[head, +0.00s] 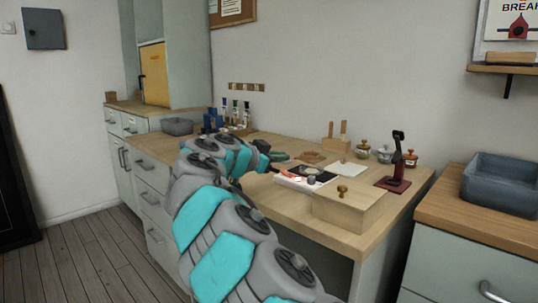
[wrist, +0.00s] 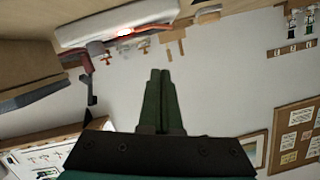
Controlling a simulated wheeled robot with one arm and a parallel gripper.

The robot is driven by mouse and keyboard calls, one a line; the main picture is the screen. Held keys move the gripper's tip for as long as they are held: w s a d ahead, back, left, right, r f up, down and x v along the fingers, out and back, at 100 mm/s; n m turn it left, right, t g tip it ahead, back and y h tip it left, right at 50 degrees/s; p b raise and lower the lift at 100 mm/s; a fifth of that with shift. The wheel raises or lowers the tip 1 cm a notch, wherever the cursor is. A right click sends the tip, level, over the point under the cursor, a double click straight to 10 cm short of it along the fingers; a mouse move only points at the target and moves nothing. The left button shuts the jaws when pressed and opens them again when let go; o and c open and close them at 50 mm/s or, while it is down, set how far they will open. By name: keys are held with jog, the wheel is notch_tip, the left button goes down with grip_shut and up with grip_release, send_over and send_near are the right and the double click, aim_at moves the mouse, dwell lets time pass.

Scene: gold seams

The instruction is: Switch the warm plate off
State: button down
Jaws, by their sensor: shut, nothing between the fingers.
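The warm plate (head: 299,184) is a low white box with a dark top on the wooden workbench. A small red-orange glow shows at its near left side in the head view. In the wrist view, which is upside down, its white body (wrist: 100,28) fills the top, with a bright red glow on its edge. My gripper (head: 280,157) is at the plate's far left in the head view, partly hidden by my arm. In the wrist view its dark green fingers (wrist: 160,72) are together, with nothing between them. They point towards the plate; I cannot tell whether they touch it.
A wooden box (head: 350,208) with a knob stands right of the plate. A dark red stand (head: 393,184) and small lidded pots (head: 363,149) are behind it. Bottles (head: 235,113) stand at the back left. A grey bin (head: 500,184) sits on the right cabinet.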

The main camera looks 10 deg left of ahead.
aim_at(288, 173)
jog(key=shift+x, duration=1)
jog(key=shift+w+a+f+p, duration=0.15)
jog(key=shift+a+f, duration=0.05)
jog(key=shift+f, duration=0.4)
jog(key=shift+w+a+f+p, duration=0.1)
jog(key=shift+a+f, duration=0.1)
jog(key=shift+f, duration=0.4)
jog(key=shift+w+a+f+p, duration=0.15)
jog(key=shift+a+f, duration=0.1)
jog(key=shift+f, duration=0.4)
